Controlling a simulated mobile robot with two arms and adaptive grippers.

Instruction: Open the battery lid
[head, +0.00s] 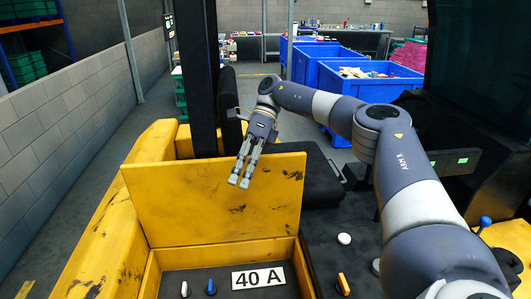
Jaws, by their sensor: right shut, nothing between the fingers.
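The battery lid (190,205) is a scuffed yellow panel. It stands raised, hinge side down, at the back of an open yellow compartment. My right gripper (239,183) hangs at the lid's upper edge, with its fingers pointing down in front of the lid's face. Its fingers are shut and hold nothing. I cannot tell whether they touch the lid. In the compartment lie a white label reading "40 A" (259,277), a white-tipped knob (184,289) and a blue knob (211,287). My left gripper is out of view.
An orange lever (342,284) and a white ball knob (344,239) sit right of the compartment. A dark upright post (197,80) rises behind the lid. Blue bins (365,88) stand further back. A grey block wall (60,125) runs along the left.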

